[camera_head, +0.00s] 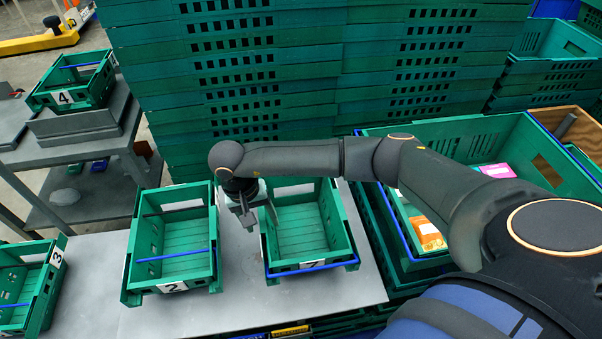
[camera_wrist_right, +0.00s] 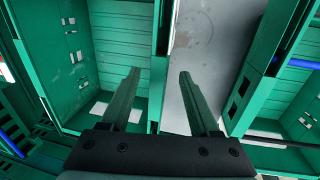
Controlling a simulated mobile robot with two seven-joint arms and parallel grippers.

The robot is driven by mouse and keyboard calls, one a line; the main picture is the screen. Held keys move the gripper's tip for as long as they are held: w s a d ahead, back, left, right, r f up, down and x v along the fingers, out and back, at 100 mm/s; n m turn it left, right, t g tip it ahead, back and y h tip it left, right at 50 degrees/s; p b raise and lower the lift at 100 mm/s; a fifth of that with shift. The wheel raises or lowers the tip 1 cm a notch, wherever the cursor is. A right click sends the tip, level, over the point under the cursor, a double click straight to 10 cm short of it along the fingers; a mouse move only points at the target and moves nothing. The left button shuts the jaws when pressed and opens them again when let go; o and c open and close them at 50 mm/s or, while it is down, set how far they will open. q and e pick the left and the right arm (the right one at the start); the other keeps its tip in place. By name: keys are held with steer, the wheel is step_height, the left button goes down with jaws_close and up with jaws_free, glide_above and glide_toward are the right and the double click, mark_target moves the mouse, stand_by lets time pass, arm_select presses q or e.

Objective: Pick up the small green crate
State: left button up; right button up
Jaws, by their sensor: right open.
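Two small green crates stand side by side on a grey table: one labelled 2 (camera_head: 176,238) on the left, and one with a partly hidden number label (camera_head: 300,232) on the right. Both look empty. My right gripper (camera_head: 250,214) is open, at the left wall of the right-hand crate. In the right wrist view its fingers (camera_wrist_right: 160,85) are apart, with a wall of the near crate (camera_wrist_right: 110,45) between them in the picture; I cannot tell whether they touch it. The other crate (camera_wrist_right: 285,85) shows at the right there. My left gripper is out of view.
A crate labelled 3 (camera_head: 50,262) stands at the far left, and one labelled 4 (camera_head: 68,97) on a grey stand. Tall stacks of green crates (camera_head: 300,60) rise behind the table. A large green crate (camera_head: 500,135) holding colourful packages is at the right.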

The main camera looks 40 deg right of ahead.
steer(key=f, duration=0.3)
steer(key=f+p, duration=0.1)
steer(key=f, duration=0.1)
steer(key=shift+s+d+f, duration=0.1)
steer(key=shift+s+d, duration=0.2)
steer(key=shift+d, duration=0.05)
steer(key=shift+c, duration=0.2)
jaws_close()
stand_by(0.8)
